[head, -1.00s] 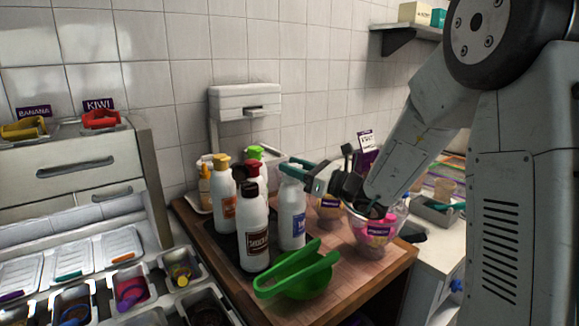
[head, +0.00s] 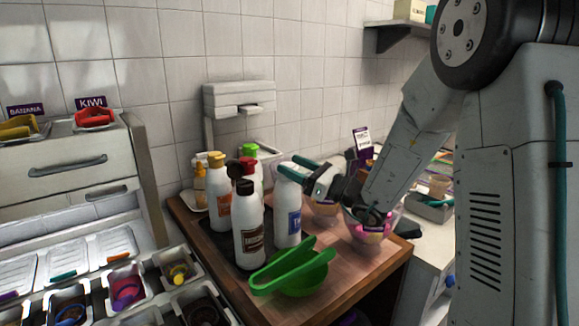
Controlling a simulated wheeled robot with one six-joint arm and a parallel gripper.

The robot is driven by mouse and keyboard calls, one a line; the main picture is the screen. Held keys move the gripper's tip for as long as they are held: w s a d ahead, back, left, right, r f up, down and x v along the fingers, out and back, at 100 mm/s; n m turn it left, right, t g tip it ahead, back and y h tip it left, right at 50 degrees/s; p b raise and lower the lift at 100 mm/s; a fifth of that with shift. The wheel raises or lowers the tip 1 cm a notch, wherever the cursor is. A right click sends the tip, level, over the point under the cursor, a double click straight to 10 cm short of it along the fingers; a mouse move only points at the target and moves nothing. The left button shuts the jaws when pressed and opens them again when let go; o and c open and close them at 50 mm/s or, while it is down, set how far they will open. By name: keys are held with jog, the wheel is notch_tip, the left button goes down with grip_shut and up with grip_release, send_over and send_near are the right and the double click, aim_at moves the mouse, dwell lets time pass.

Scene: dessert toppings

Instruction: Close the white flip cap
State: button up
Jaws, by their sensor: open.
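A white bottle with a blue label (head: 287,218) stands upright on the wooden counter. Its top is partly covered by my gripper (head: 290,166), so I cannot make out the white flip cap or whether it is up or down. My gripper reaches in from the right, with its teal fingers at the height of the bottle's top. The fingers are apart and nothing is held between them. I cannot tell whether they touch the cap.
A brown-capped bottle (head: 248,232) stands just left, with yellow-, red- and green-capped bottles behind it. A pink-filled cup (head: 368,228) stands under my arm at right. Topping bins are at lower left.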

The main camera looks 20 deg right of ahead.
aim_at(298, 168)
jog(key=v, duration=0.6)
jog(key=shift+s, duration=0.25)
jog(key=s+a+f+n+g+h, duration=0.1)
jog(key=s+a+f+n+g, duration=0.3)
jog(key=s+n+g, duration=0.45)
jog(key=s+a+f+n+g+h, duration=0.1)
jog(key=s+a+f+n+g, duration=0.1)
jog(key=s+a+n+g, duration=0.65)
jog(key=s+d+r+n+t+h, duration=0.1)
jog(key=s+d+n+h, duration=0.3)
jog(key=s+n+h, duration=0.1)
jog(key=s+d+r+n+t+h, duration=0.1)
jog(key=s+d+n+h, duration=0.4)
jog(key=s, duration=0.5)
jog(key=shift+d+r+n+t+h, duration=0.2)
jog(key=shift+r+n+t+h, duration=0.1)
jog(key=shift+r+h, duration=0.7)
